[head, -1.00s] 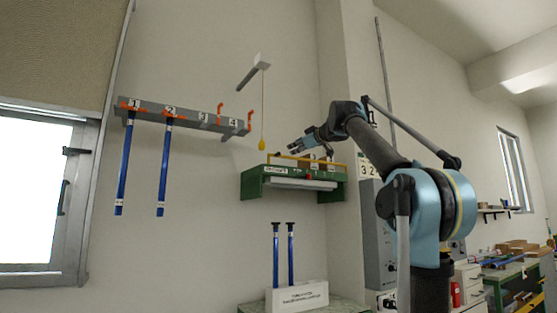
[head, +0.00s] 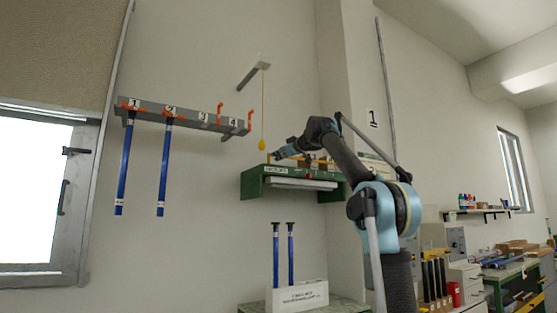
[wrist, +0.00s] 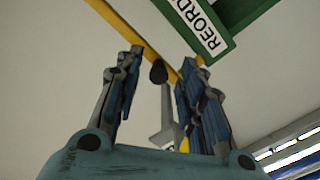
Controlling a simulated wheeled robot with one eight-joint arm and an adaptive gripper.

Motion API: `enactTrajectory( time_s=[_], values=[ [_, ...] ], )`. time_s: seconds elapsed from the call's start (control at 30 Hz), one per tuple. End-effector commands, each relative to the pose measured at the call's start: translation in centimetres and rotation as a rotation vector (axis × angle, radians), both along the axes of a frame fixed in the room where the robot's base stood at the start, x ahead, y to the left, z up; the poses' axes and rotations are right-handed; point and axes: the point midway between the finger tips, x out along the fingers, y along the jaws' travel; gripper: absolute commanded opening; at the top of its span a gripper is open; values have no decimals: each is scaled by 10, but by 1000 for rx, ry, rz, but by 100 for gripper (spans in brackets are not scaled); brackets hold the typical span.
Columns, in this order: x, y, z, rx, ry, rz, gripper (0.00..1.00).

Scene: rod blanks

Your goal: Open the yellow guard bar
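In the wrist view the yellow bar (wrist: 124,28) crosses diagonally beyond my fingertips. My gripper (head: 279,155) is at the left part of the shelf, close to the bar. In the wrist view my gripper (wrist: 168,62) is open, fingers spread with the bar passing across the gap. A dark knob on a grey stem (wrist: 158,72) shows between the fingers. I cannot tell whether any finger touches the bar.
A yellow drop-shaped pull (head: 262,145) hangs on a cord just left of my gripper. A numbered grey rack (head: 185,116) with blue rods is on the wall at left.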

Motion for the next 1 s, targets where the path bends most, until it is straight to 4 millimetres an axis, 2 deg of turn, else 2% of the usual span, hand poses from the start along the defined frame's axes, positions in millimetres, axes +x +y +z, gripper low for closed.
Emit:
enactTrajectory(
  time_s=[0.23, 0.63, 0.67, 0.8, 0.9, 0.93, 1.0],
  values=[
    [15, 10, 0, 0, 0, 1, 36],
    [18, 12, 0, 0, 0, 0, 36],
    [18, 12, 0, 0, 0, 0, 32],
    [18, 13, 0, 0, 0, 0, 0],
    [18, 13, 0, 0, 0, 0, 0],
    [18, 19, 0, 0, 0, 4, 0],
    [18, 15, 0, 0, 0, 1, 0]
  ],
)
